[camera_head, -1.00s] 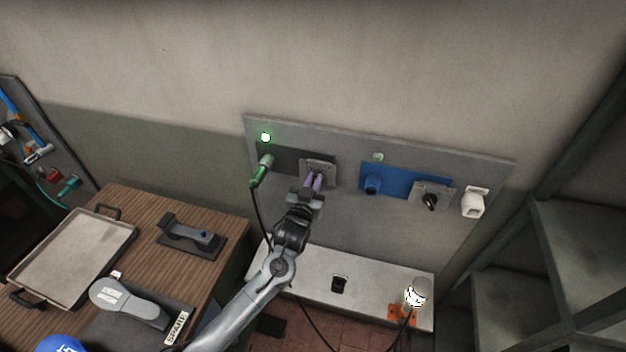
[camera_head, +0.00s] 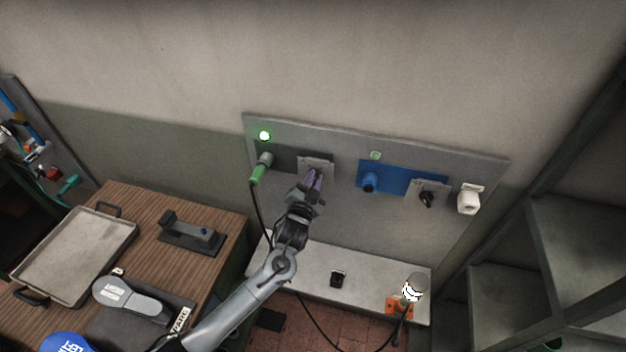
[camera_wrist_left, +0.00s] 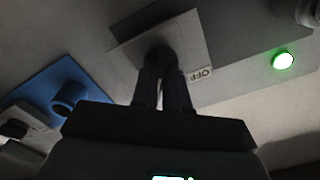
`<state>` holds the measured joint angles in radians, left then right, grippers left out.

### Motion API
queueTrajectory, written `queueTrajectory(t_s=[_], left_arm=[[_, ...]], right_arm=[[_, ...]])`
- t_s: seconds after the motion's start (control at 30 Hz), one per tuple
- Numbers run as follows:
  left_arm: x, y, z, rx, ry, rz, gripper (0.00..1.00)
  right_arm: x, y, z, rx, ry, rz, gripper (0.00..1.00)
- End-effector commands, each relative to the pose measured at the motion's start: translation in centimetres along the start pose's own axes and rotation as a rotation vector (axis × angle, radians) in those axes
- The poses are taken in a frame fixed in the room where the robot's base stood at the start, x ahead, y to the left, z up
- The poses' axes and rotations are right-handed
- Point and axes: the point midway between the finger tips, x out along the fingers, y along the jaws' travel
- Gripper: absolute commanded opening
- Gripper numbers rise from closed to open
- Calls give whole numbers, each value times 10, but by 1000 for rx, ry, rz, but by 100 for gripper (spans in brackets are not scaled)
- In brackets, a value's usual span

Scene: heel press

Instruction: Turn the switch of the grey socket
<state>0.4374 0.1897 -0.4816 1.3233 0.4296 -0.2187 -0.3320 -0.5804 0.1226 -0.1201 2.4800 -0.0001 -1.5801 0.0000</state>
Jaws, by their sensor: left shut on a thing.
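The grey socket is a dark grey plate (camera_head: 285,159) on the left of the wall panel, with a green-sleeved plug (camera_head: 258,172) in it. Its switch plate (camera_head: 318,161) sits at its right end; the wrist view also shows this plate (camera_wrist_left: 192,38). A green lamp (camera_head: 264,135) glows above it, also in the wrist view (camera_wrist_left: 283,60). My left gripper (camera_head: 315,177) is shut on the switch knob (camera_wrist_left: 160,53); its fingers hide most of the knob. An OFF label (camera_wrist_left: 201,73) shows beside the fingers. My right gripper is not in view.
A blue socket (camera_head: 405,180) with its own black switch (camera_head: 427,199) lies to the right, then a white fixture (camera_head: 469,200). A ledge (camera_head: 365,278) stands below. A wooden table (camera_head: 140,215) with a tray (camera_head: 68,253) is at left.

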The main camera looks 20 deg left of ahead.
Motion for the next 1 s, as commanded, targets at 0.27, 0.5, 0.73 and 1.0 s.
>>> queueTrajectory(t_s=[0.27,0.5,0.73,1.0], left_arm=[[0,0,0,5,0,0,0],[0,0,0,4,0,0,38],[0,0,0,3,0,0,39],[-11,1,1,3,1,1,39]], right_arm=[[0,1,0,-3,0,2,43],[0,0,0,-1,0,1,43],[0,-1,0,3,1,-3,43],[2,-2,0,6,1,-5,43]])
